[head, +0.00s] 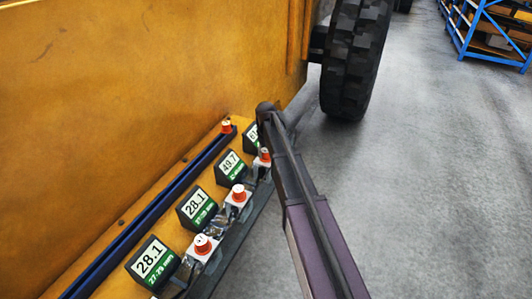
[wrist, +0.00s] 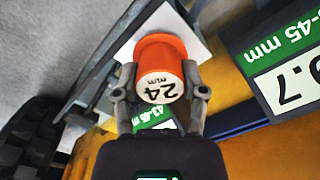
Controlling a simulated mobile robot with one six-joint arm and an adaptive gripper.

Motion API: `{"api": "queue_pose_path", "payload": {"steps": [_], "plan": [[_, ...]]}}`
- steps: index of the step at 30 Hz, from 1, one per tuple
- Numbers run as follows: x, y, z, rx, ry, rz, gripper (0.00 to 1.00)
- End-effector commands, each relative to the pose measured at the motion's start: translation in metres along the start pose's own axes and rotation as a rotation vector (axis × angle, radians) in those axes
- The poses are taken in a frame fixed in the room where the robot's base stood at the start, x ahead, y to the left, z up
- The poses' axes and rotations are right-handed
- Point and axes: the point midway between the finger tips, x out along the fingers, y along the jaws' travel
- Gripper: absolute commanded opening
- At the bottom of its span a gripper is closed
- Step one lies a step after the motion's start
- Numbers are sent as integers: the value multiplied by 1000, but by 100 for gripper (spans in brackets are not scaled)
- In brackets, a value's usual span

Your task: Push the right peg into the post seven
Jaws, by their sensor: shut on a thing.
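In the wrist view an orange peg (wrist: 160,62) with a white end face marked with what looks like "24 mm" stands between the two fingers of my gripper (wrist: 160,94). The gripper is shut on it. The peg is in front of a white square plate (wrist: 192,25); whether it is seated or only touching there I cannot tell. In the head view my gripper is hidden behind my arm. Similar orange pegs with white tops show there on white plates: a near one (head: 202,245), a middle one (head: 238,194) and a farther one (head: 264,157). No post number is readable.
Black display boxes stand along the row, reading 28.1 (head: 153,263), 28.1 (head: 197,208) and 49.7 (head: 231,167). Another orange peg (head: 226,127) stands by the dark blue rail (head: 150,220). A yellow machine wall (head: 130,90) rises behind; a tyre (head: 352,60) is beyond.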

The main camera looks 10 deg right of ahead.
Motion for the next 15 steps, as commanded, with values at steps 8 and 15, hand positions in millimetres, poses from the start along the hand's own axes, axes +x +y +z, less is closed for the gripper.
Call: {"api": "queue_pose_path", "payload": {"steps": [8, 15], "plan": [[4, 0, 0, 0, 0, 0, 70], [4, 0, 0, 0, 0, 0, 95]]}}
